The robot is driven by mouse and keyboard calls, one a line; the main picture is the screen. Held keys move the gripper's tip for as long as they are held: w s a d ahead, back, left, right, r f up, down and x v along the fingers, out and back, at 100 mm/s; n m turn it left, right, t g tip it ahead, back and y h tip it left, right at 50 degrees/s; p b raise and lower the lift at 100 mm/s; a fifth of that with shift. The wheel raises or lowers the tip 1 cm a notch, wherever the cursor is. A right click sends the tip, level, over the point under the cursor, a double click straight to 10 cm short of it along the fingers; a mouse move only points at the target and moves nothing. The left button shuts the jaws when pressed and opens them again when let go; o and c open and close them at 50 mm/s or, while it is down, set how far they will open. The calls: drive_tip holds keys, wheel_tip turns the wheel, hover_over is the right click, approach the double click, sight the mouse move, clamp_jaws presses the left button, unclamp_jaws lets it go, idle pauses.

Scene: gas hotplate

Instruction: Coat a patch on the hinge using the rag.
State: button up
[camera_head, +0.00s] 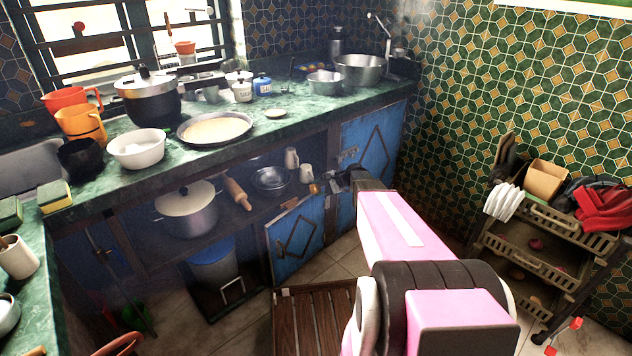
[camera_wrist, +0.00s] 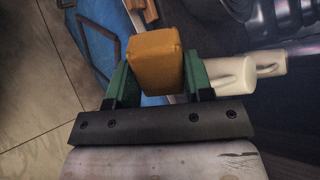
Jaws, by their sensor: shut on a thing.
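My gripper (camera_wrist: 155,78) has green fingers shut on an orange-brown, block-shaped piece, seemingly the rag (camera_wrist: 155,58). In the head view my gripper (camera_head: 328,183) is in front of the lower cabinet, between the open blue door and the blue door on the right, and the rag shows as a small orange spot (camera_head: 313,188). A metal piece that looks like a hinge (camera_head: 347,156) is on the left edge of the right blue door.
The open blue door (camera_head: 295,238) hangs low beside my gripper. The shelf holds a large pot (camera_head: 188,210), a rolling pin (camera_head: 237,193) and a metal bowl (camera_head: 270,180). The green counter (camera_head: 300,110) is above. A slatted wooden stool (camera_head: 315,318) stands below.

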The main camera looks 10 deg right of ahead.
drive_tip(key=w+d+f+m+t, duration=0.2)
drive_tip(key=d+f+m+t, duration=0.35)
drive_tip(key=f, duration=0.45)
drive_tip(key=m+t+h, duration=0.2)
drive_tip(key=m+t, duration=0.1)
drive_tip(key=t, duration=0.4)
approach(328, 202)
drive_tip(key=s+a+f, duration=0.2)
drive_tip(key=shift+x, duration=2.85)
drive_tip(key=shift+w+a+r, duration=0.2)
drive_tip(key=shift+w+a, duration=0.1)
drive_tip(key=shift+w, duration=0.4)
drive_tip(key=shift+w+d, duration=0.85)
drive_tip(key=shift+d, duration=0.3)
drive_tip(key=shift+w+d, duration=0.9)
drive_tip(key=shift+d, duration=0.3)
drive_tip(key=shift+a+r, duration=0.1)
drive_tip(key=shift+r, duration=0.6)
drive_tip(key=shift+s+a, duration=0.35)
drive_tip(key=shift+a, duration=0.35)
drive_tip(key=shift+s+a, duration=0.35)
drive_tip(key=shift+a, duration=0.3)
